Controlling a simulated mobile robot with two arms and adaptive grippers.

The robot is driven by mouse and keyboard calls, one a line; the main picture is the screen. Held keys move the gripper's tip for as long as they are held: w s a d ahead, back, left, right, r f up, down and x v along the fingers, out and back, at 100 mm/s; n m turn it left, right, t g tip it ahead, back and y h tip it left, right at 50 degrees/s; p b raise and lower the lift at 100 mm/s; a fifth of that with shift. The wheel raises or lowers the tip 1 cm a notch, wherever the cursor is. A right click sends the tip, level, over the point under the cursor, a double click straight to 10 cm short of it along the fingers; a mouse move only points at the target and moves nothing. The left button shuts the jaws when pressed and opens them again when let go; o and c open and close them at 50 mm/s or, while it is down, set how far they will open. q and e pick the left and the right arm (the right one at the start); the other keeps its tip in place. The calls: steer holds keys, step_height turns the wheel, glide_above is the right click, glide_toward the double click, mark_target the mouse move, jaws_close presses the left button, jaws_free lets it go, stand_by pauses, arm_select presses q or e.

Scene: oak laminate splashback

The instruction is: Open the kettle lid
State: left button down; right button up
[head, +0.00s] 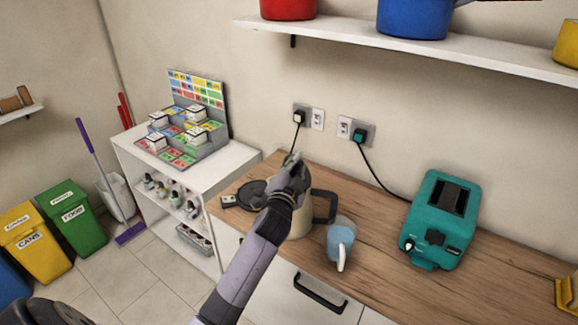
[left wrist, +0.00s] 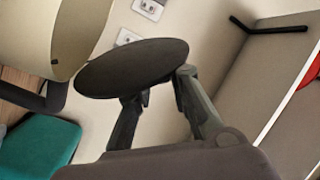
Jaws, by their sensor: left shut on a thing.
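The cream kettle (head: 300,220) stands on the wooden counter, its black handle (head: 325,207) to the right. My left gripper (head: 296,163) is at the kettle's top and hides much of it. In the left wrist view, the kettle body (left wrist: 45,35) is at the upper left. The dark round lid (left wrist: 130,68) is at the fingertips of my left gripper (left wrist: 158,95), which is shut on it. The lid looks tilted up beside the kettle's rim; I cannot tell the exact angle. My right gripper is not in view.
A blue mug (head: 341,238) stands close right of the kettle, and a teal toaster (head: 440,220) farther right. A flat dark disc (head: 252,194) lies left of the kettle. Plugs and cords are on the wall behind. A white shelf (head: 440,50) hangs above. Bare counter lies between mug and toaster.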

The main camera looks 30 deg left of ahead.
arm_select(q)
steer(key=d+m, duration=0.1)
steer(key=m+p, duration=0.1)
steer(key=shift+w+d+r+m, duration=0.35)
steer(key=shift+d+r+m, duration=0.05)
steer(key=d+m, duration=0.1)
steer(key=m, duration=0.1)
steer(key=d+m, duration=0.1)
steer(key=shift+w+d+m+p, duration=0.25)
steer(key=shift+w+m+p, duration=0.05)
steer(key=shift+m, duration=0.1)
steer(key=c, duration=1.5)
jaws_free()
